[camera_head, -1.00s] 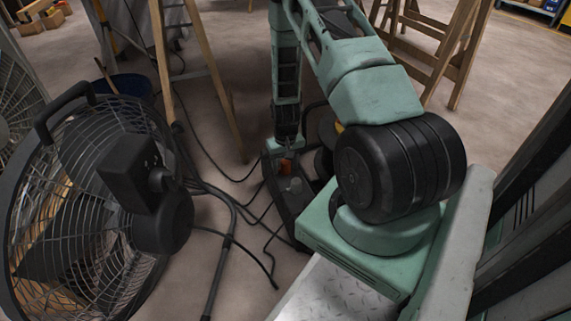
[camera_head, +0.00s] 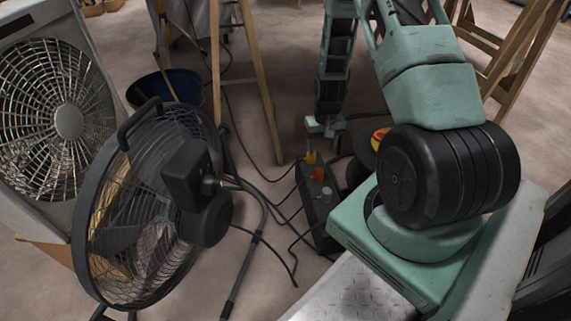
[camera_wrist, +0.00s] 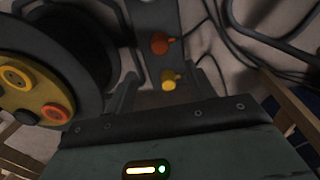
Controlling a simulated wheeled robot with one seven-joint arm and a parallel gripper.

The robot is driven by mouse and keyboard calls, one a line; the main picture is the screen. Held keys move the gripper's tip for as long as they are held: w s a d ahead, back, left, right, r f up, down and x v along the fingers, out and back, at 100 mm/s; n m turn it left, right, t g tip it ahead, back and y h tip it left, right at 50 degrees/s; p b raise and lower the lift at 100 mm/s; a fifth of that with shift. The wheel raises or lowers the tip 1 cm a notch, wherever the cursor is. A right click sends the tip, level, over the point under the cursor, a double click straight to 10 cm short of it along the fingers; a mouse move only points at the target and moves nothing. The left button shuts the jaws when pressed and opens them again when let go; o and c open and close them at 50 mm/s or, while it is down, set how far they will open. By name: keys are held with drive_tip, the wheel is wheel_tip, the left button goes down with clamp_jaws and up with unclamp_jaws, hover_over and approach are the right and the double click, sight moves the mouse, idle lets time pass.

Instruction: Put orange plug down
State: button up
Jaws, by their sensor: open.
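The orange plug (camera_head: 319,174) stands in a dark power strip (camera_head: 318,212) on the floor, between a yellow plug (camera_head: 310,157) and a grey plug (camera_head: 327,192). In the wrist view the orange plug (camera_wrist: 160,44) sits on the strip, apart from my fingers, with the yellow plug (camera_wrist: 169,78) nearer to them. My gripper (camera_head: 325,127) hangs above the far end of the strip. In the wrist view my gripper (camera_wrist: 168,88) is open, with nothing held between its fingers.
A cable reel with a yellow socket panel (camera_wrist: 30,92) is close beside my gripper. A black fan (camera_head: 150,200), a box fan (camera_head: 45,120) and a blue bucket (camera_head: 165,92) stand left. Loose cables cross the floor. Wooden trestle legs (camera_head: 262,85) rise behind.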

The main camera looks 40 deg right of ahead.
drive_tip(key=w+a+r+n, duration=0.1)
drive_tip(key=a+r+n, duration=0.1)
drive_tip(key=a+r, duration=0.55)
drive_tip(key=a+r+n+y, duration=0.1)
drive_tip(key=a+r+n, duration=0.25)
drive_tip(key=a, duration=0.75)
drive_tip(key=w+a+r+n, duration=0.1)
drive_tip(key=a+r+n, duration=0.1)
drive_tip(key=a+r, duration=0.55)
drive_tip(key=s+a+r+n, duration=0.3)
drive_tip(key=s+a+r, duration=0.1)
drive_tip(key=s+a, duration=0.3)
drive_tip(key=s+a+r+n, duration=0.3)
drive_tip(key=s+a, duration=0.4)
drive_tip(key=s, duration=0.5)
drive_tip(key=shift+a+r, duration=0.25)
drive_tip(key=shift+r, duration=0.45)
drive_tip(key=shift+n, duration=0.25)
wheel_tip(320, 180, up, 45)
drive_tip(key=p, duration=4.5)
